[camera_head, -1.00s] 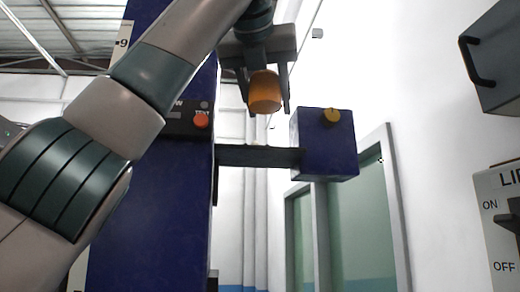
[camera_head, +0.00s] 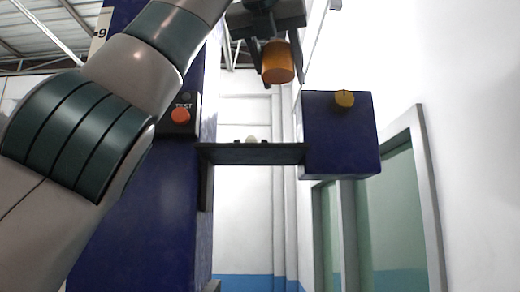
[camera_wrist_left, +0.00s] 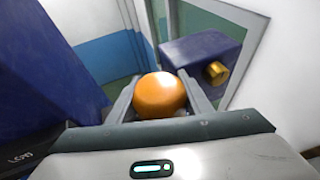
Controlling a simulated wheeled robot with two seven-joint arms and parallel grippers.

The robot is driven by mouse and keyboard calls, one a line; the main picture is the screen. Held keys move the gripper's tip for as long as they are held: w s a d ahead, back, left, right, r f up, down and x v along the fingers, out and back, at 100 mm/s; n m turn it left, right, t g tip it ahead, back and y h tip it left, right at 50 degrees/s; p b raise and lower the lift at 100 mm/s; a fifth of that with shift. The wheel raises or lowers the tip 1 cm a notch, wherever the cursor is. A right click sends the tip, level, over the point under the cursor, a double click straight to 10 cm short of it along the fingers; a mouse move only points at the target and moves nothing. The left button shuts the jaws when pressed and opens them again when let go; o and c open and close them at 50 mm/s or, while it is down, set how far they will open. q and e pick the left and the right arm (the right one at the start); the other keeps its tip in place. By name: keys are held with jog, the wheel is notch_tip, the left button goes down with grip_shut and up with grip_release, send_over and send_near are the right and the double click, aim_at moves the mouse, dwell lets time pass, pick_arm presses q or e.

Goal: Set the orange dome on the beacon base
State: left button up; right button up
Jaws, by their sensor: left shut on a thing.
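The orange dome (camera_head: 278,64) is held between the fingers of my left gripper (camera_head: 281,76), high above the dark shelf. It also shows in the left wrist view (camera_wrist_left: 160,95), between the two fingers. A small pale bulb with dark parts beside it, seemingly the beacon base (camera_head: 252,140), stands on the shelf (camera_head: 250,155). The dome is apart from it, above and slightly to its right in the head view. The shelf hides the lower part of the base. My right gripper is not in view.
A blue column (camera_head: 140,210) with a red button (camera_head: 180,115) stands left of the shelf. A blue box (camera_head: 335,140) with a yellow knob (camera_head: 344,99) is at the shelf's right end; it also shows in the left wrist view (camera_wrist_left: 200,48). Space above the shelf is clear.

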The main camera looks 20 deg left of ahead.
pick_arm(q)
jog(key=shift+s+d+r, duration=0.2)
jog(key=shift+s+d, duration=0.05)
jog(key=shift+s, duration=0.05)
jog(key=shift+w+a+f, duration=0.1)
jog(key=shift+w+a, duration=0.05)
jog(key=shift+a, duration=0.25)
jog(key=shift+w+a+f, duration=0.1)
jog(key=shift+w+f, duration=0.05)
jog(key=shift+w, duration=0.05)
jog(key=shift+w+a+f, duration=0.1)
jog(key=shift+w+f, duration=0.1)
jog(key=w+a+f, duration=0.4)
jog(key=w, duration=0.1)
jog(key=w+a+f, duration=0.2)
jog(key=w+a, duration=0.1)
jog(key=shift+w+a+f, duration=0.1)
jog(key=shift+w+f, duration=0.05)
jog(key=shift+f, duration=0.2)
jog(key=shift+s, duration=0.2)
jog(key=shift+f, duration=0.1)
